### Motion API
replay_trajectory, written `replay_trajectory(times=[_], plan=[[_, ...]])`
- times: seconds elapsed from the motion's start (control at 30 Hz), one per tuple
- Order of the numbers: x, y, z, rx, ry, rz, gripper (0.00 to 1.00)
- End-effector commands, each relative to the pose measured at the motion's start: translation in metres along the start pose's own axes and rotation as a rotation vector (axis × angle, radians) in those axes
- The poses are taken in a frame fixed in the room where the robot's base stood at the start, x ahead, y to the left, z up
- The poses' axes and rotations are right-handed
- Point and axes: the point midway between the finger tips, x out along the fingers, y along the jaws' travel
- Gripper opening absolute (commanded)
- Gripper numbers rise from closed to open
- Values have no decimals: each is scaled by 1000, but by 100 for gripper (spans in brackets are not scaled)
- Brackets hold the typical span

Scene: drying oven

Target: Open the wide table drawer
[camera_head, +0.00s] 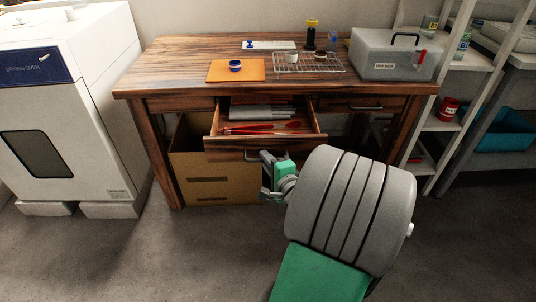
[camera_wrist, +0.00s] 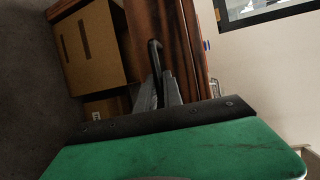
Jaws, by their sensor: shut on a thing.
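The wooden table (camera_head: 170,67) has a drawer (camera_head: 225,146) in the middle of its front, pulled well out. Inside it lie red-handled tools (camera_head: 247,128) and grey flat items (camera_head: 262,113). My gripper (camera_head: 267,158) is at the drawer's front and shut on the metal drawer handle (camera_head: 248,154). In the wrist view the dark handle (camera_wrist: 154,50) runs in between my gripper's fingers (camera_wrist: 160,92). The wooden drawer front (camera_wrist: 183,45) is just beyond them. My arm hides part of the floor in front of the table.
A closed drawer (camera_head: 362,105) is on the table's right. A cardboard box (camera_head: 215,180) stands beneath the table. The drying oven (camera_head: 55,110) is at left, a white shelf rack (camera_head: 440,125) at right. A clear box (camera_head: 390,58) and a wire rack (camera_head: 318,63) sit on the tabletop.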

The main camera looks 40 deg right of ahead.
Motion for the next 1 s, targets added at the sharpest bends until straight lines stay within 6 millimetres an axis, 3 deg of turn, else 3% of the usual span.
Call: replay_trajectory(times=[0.33, 0.37, 0.6, 0.87, 1.0], plan=[[-1, 0, 0, 0, 0, 0, 0], [-1, 0, 0, 0, 0, 0, 12], [-1, 0, 0, 0, 0, 0, 32], [-2, 0, 0, 0, 1, 0, 32], [-15, -1, -2, 2, 6, 2, 32]])
